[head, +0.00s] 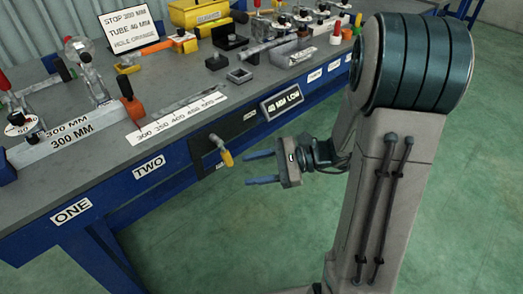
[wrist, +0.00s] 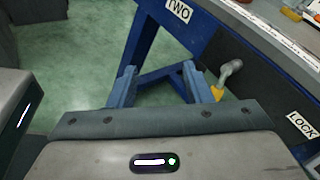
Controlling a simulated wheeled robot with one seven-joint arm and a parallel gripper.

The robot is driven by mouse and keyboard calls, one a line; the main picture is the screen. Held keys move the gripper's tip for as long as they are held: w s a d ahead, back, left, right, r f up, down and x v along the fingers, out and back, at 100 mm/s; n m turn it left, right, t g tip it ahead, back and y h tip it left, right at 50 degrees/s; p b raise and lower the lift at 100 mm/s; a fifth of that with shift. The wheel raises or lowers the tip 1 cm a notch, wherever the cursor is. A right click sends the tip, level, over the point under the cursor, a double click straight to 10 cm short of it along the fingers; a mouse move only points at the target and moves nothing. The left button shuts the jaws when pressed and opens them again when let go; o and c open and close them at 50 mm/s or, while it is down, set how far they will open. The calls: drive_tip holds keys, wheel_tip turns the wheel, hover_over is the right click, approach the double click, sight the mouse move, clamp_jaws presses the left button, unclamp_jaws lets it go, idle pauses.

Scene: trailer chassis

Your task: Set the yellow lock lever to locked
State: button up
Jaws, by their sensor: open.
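The lock lever (head: 221,149) is a metal handle with a yellow tip (head: 228,159), mounted on a dark panel on the bench's front. It slants down to the right in the head view. My gripper (head: 249,169) is open and empty, its two blue fingers pointing at the bench just right of the lever. In the wrist view the lever (wrist: 229,75) and its yellow tip (wrist: 216,93) lie outside the fingers (wrist: 161,78), close beside the right one. A LOCK label (wrist: 302,127) is on the panel, right of the lever.
The blue bench (head: 110,195) carries a white scale strip (head: 180,119), a pale 300 MM bar (head: 65,133), a yellow box (head: 198,12) and several fixtures. A "MM LOW" plate (head: 282,103) is on its front. Green floor (head: 225,235) before the bench is clear.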

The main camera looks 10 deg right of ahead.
drive_tip(key=s+r+n+g+h+p, duration=0.3)
drive_tip(key=s+r+n+h+p, duration=0.2)
drive_tip(key=s+r+n+p, duration=0.2)
wheel_tip(320, 180, up, 4)
drive_tip(key=shift+s+f+g+h+p, duration=0.15)
drive_tip(key=shift+s+g+h+p, duration=0.15)
drive_tip(key=shift+s+p, duration=0.7)
drive_tip(key=shift+w, duration=0.2)
